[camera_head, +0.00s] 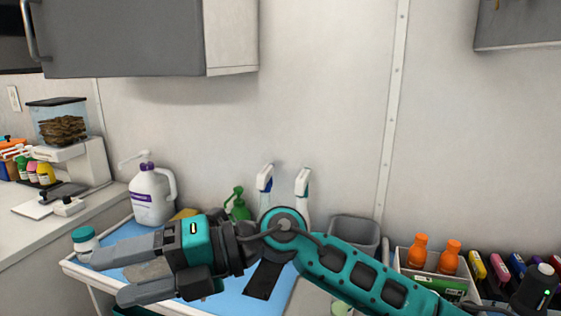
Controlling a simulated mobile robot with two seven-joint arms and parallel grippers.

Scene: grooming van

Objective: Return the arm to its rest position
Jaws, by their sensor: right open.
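My right arm (365,278) comes in from the lower right and stretches left across the view. My right gripper (103,275) is at its end, over the left part of a blue-topped table (224,299). Its two grey fingers are apart, one above the other in the picture. A white jar with a teal lid (84,240) shows right by the upper fingertip; I cannot tell whether they touch. A grey-brown flat object (148,271) shows between the fingers, partly hidden. My left gripper is not in view.
A white jug (150,196), a green spray bottle (238,206) and two white-headed sprayers (265,180) stand behind my arm. A grey bin (354,233) and a box with orange-capped bottles (419,250) are at the right. A grey cabinet (120,38) hangs above. The wall's middle is clear.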

